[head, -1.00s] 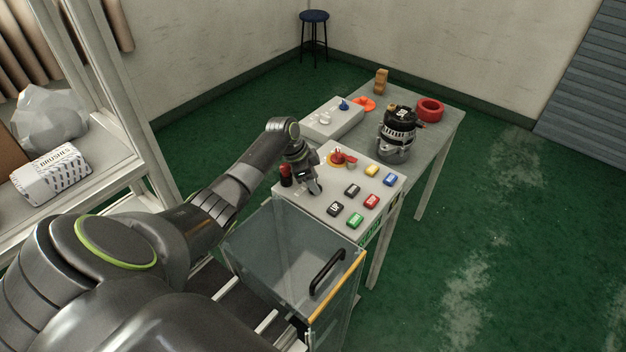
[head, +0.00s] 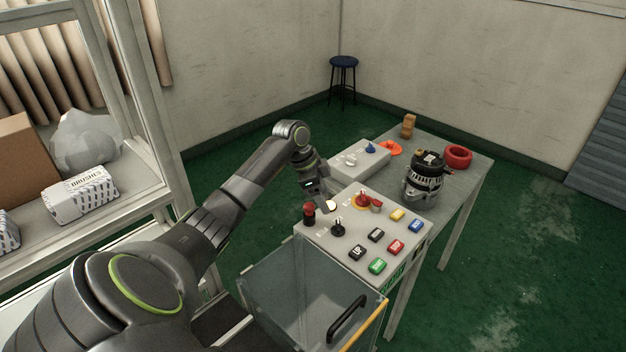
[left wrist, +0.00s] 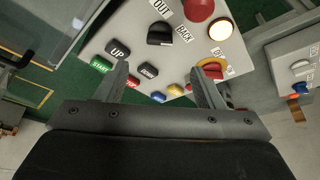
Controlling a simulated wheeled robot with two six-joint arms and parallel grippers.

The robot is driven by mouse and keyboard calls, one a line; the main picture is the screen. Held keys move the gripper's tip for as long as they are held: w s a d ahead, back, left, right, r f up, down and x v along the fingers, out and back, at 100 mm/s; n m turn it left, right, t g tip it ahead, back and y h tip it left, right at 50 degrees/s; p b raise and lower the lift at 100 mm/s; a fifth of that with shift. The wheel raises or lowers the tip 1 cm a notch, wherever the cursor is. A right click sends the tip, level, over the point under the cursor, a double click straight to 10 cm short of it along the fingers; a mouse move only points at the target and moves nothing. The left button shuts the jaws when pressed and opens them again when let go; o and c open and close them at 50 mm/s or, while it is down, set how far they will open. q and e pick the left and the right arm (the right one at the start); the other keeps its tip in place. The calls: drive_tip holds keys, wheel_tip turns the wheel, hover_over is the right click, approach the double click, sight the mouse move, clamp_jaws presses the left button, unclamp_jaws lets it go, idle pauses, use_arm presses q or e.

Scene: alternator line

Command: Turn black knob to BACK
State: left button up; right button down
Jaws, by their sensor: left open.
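The black knob (head: 338,229) stands on the sloped grey control panel (head: 322,246), near its left side. In the left wrist view the knob (left wrist: 160,34) sits beside the labels OUT (left wrist: 161,8) and BACK (left wrist: 183,33); I cannot tell for sure which label its pointer faces. My left gripper (head: 320,205) hangs above the panel's back left part, behind the knob. In the left wrist view its two fingers (left wrist: 160,75) are apart with nothing between them, clear of the knob. My right gripper is not in view.
Near the knob are a red mushroom button (head: 309,213), a lit lamp (head: 331,205) and a red rotary switch on a yellow plate (head: 362,202). Several coloured push buttons (head: 377,266) fill the right side. A clear guard with a handle (head: 346,319) stands in front. An alternator (head: 423,180) stands behind.

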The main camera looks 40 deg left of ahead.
use_arm(q)
drive_tip(key=b+v, duration=0.1)
drive_tip(key=v, duration=0.6)
drive_tip(key=shift+d+f, duration=0.1)
idle(0.4)
